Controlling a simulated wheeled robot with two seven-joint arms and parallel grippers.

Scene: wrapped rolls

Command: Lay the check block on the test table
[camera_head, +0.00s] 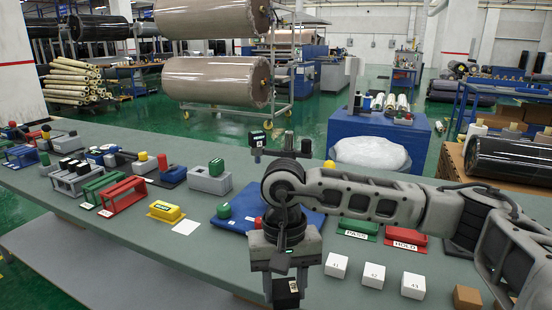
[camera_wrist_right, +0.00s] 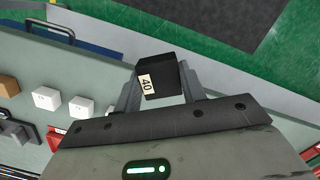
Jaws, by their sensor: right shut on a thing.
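My right gripper (camera_head: 284,282) points down over the front edge of the long grey-green table (camera_head: 130,230). It is shut on a black block (camera_head: 285,297), which has a white label. In the right wrist view the block (camera_wrist_right: 160,76) sits between the two fingers (camera_wrist_right: 160,92), and its label reads 40. The block is held clear of the table, beyond its front edge in that view. I cannot tell for sure which surface is the test table. My left gripper is not in view.
White numbered cubes (camera_head: 373,275) and a brown cube (camera_head: 467,298) stand right of the gripper. Green PASS (camera_head: 357,230) and red HOLD (camera_head: 405,239) trays lie behind them. A yellow holder (camera_head: 166,212) and coloured racks stand left.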

